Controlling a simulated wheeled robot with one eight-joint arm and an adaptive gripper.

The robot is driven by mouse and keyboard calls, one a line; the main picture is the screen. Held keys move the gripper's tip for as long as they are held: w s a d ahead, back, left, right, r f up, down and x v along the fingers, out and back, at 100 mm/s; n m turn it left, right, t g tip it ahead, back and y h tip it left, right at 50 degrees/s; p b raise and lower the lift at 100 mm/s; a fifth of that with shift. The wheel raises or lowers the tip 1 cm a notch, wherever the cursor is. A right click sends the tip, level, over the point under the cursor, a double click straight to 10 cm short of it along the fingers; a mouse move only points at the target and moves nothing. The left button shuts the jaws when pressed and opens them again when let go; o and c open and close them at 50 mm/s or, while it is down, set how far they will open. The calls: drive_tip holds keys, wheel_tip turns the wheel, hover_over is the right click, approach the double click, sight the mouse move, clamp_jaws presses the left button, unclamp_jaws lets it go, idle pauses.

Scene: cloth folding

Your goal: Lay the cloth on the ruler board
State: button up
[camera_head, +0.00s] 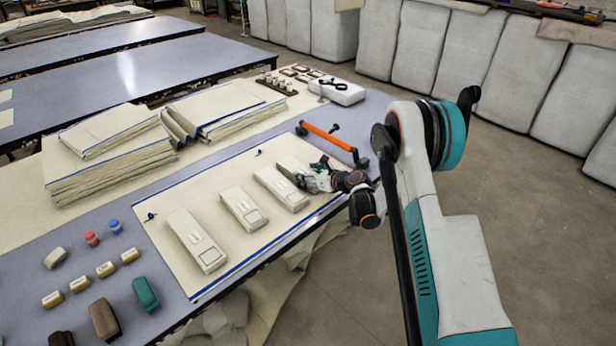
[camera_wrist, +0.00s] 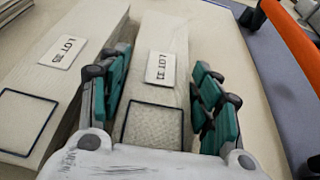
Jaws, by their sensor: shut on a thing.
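Several long pale folded cloth strips lie side by side on a cream sheet with blue edges (camera_head: 165,215). I cannot make out ruler marks on it. My gripper (camera_head: 302,180) is at the far right strip (camera_head: 290,165), which it partly hides in the head view. In the wrist view my gripper (camera_wrist: 162,85) has its teal-padded fingers on either side of this strip (camera_wrist: 152,125), shut on it. The strip has a white lot label and a dark-outlined square. A neighbouring strip (camera_wrist: 35,90), labelled LOT 25, lies to the left, outside the fingers.
An orange-handled tool (camera_head: 335,137) lies just beyond my gripper. Stacked folded cloths (camera_head: 110,165) stand behind the sheet. Small blocks (camera_head: 80,284), a teal block (camera_head: 146,293) and spools (camera_head: 91,239) lie at lower left. Loose fabric (camera_head: 275,285) hangs below the table's front edge.

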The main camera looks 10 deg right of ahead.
drive_tip(key=o, duration=0.7)
drive_tip(key=shift+f, duration=0.1)
drive_tip(key=o, duration=0.4)
